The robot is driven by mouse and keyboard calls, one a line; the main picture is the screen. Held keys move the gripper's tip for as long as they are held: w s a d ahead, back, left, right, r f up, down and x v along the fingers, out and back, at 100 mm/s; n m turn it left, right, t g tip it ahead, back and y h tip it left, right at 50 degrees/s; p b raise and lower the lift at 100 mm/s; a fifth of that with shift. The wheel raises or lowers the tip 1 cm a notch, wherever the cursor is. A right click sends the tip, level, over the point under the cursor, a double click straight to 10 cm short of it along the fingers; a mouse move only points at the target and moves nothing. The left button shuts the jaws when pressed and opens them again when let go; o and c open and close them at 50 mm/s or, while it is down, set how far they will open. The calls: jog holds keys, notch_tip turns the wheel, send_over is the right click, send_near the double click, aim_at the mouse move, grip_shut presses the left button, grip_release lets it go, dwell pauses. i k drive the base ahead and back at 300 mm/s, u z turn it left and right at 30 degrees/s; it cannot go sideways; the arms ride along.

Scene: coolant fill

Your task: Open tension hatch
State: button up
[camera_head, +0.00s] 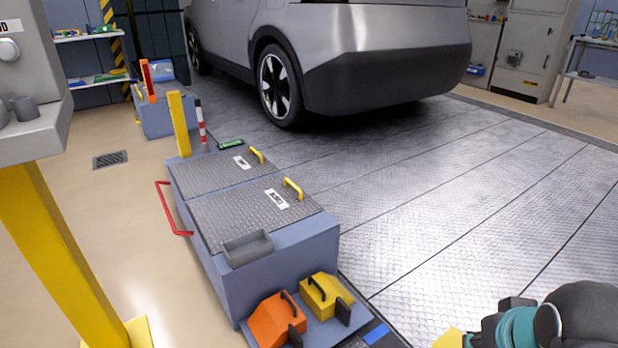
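Two grey tread-plate hatches lie flat and shut on top of a blue-grey floor cabinet (290,262) at centre left. The near hatch (235,212) has a yellow handle (293,189) and a white label (277,198) at its right side. The far hatch (205,176) has its own yellow handle (257,155) and white label (241,162). The labels are too small to read, so I cannot tell which is the tension hatch. Part of my arm shows at the bottom right, apart from the cabinet. I cannot make out my gripper's fingers.
A grey open tray (248,247) sits at the near hatch's front edge. An orange block (276,321) and a yellow block (326,295) stand at the cabinet's near end. A red rail (171,208) juts left. A yellow post (70,250) stands left; a car (385,55) is behind.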

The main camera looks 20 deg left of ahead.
aim_at(273, 203)
jog(key=u, duration=0.4)
jog(key=i, duration=0.9)
jog(key=u, duration=0.6)
